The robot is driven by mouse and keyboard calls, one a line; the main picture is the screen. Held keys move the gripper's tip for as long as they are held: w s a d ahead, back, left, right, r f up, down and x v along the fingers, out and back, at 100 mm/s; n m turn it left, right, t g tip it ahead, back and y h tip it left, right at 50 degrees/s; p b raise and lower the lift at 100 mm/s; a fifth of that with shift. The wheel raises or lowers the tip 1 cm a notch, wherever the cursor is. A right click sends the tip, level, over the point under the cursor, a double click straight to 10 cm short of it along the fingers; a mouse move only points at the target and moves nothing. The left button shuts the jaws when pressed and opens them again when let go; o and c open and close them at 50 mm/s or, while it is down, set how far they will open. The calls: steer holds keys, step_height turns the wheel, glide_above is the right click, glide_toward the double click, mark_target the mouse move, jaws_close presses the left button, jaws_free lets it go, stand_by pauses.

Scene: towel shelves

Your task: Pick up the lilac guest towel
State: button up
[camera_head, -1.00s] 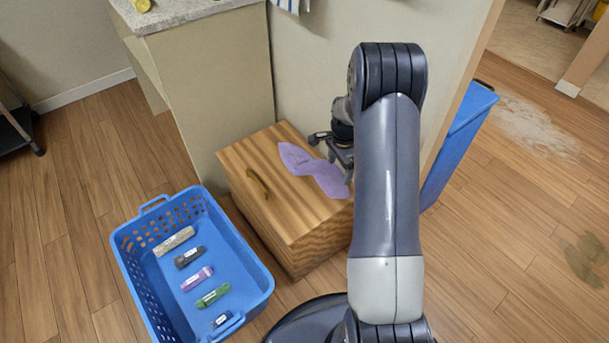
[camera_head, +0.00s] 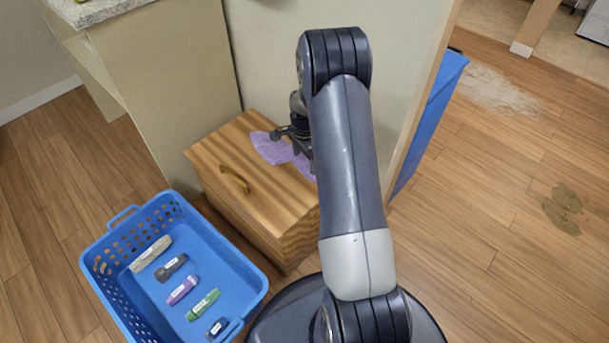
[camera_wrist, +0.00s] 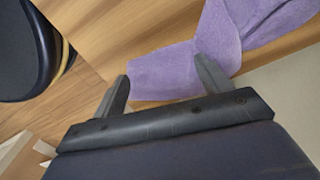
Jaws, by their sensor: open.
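The lilac towel (camera_head: 270,148) lies crumpled and flat on top of a striped wooden cabinet (camera_head: 222,150), near the wall. My gripper (camera_head: 287,135) is over the towel in the head view, and my arm hides the towel's right part. In the wrist view the towel (camera_wrist: 172,72) spreads between and beyond the fingers of my gripper (camera_wrist: 160,78). The fingers are apart, with nothing gripped. I cannot tell whether the fingertips touch the cloth.
A blue basket (camera_head: 225,262) with several rolled, labelled items stands on the floor left of the cabinet. A counter (camera_head: 165,90) and a wall (camera_head: 330,15) close off the back. A blue bin (camera_head: 430,120) stands at right. Open wooden floor (camera_head: 490,230) lies to the right.

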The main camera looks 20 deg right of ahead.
steer(key=shift+f+b, duration=0.55)
steer(key=shift+f, duration=0.95)
steer(key=shift+s+f, duration=0.1)
steer(key=c, duration=1.4)
jaws_close()
step_height(320, 180, up, 12)
steer(key=p, duration=0.8)
step_height(320, 180, up, 18)
steer(key=p, duration=1.3)
